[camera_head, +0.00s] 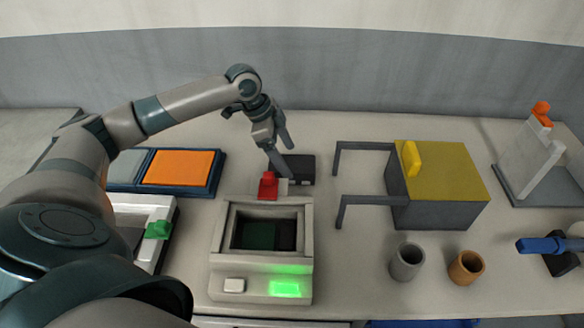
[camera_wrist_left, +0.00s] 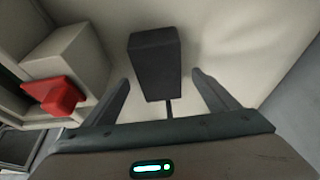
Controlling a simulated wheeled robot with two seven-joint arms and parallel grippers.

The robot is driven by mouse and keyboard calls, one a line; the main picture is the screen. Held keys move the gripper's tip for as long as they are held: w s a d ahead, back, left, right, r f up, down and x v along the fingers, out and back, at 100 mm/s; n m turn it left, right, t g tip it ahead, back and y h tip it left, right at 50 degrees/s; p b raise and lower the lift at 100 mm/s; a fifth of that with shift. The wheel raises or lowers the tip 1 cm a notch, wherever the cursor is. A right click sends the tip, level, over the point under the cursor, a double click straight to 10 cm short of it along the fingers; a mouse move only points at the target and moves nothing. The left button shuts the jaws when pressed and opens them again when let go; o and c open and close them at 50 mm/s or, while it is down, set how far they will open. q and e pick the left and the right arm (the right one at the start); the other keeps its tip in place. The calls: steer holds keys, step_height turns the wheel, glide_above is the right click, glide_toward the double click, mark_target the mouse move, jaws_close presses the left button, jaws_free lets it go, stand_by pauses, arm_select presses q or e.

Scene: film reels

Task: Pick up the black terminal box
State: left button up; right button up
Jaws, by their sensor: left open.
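The black terminal box (camera_head: 301,169) sits on the table just behind the open-topped grey device with the red part. In the left wrist view the box (camera_wrist_left: 154,62) stands ahead of my left gripper, roughly between its two fingers, with a thin dark strip running from its near end. My left gripper (camera_head: 287,161) is open and empty, its fingers pointing down at the box. In the left wrist view the gripper (camera_wrist_left: 158,92) shows its fingers spread on either side of the box. I cannot tell whether they touch it. My right gripper is not in view.
The grey device (camera_head: 220,270) with a red part (camera_head: 268,186) and a lit green button stands close in front. A yellow-topped block (camera_head: 450,172) with dark bars is to the right. Grey and brown cups (camera_head: 406,262) stand front right. An orange-and-grey tray (camera_head: 180,168) lies left.

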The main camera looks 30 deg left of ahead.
mark_target(292, 163)
arm_select(q)
steer(key=p+x, duration=0.1)
steer(key=x, duration=0.2)
steer(key=shift+d, duration=0.2)
steer(key=shift+f, duration=0.4)
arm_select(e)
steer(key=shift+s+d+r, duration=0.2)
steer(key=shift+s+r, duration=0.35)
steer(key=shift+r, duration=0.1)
arm_select(q)
steer(key=shift+w, duration=0.1)
steer(key=c, duration=1.6)
steer(key=shift+c, duration=0.2)
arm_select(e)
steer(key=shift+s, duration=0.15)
